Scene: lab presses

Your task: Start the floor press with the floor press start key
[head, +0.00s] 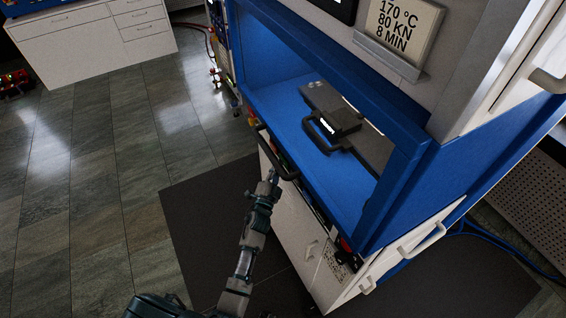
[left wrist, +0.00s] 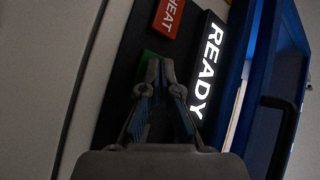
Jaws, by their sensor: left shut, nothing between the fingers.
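The floor press (head: 400,160) is a blue frame with an open bay and a white lower cabinet. My left gripper (head: 272,176) is at the front panel below the bay, with its arm rising from the bottom of the head view. In the left wrist view my left gripper (left wrist: 160,68) is shut and empty, its tips over a green key (left wrist: 146,58), apparently the start key. The fingers hide most of the key. I cannot tell whether they touch it. A red HEAT key (left wrist: 169,16) and a lit READY display (left wrist: 207,67) are beside it. My right gripper is not in view.
A black handle (head: 278,153) sticks out at the bay's front edge, close to my left gripper. A dark tool with a handle (head: 334,129) lies inside the bay. A sign (head: 398,32) reads 170 °C, 80 KN, 8 MIN. Floor is free at left.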

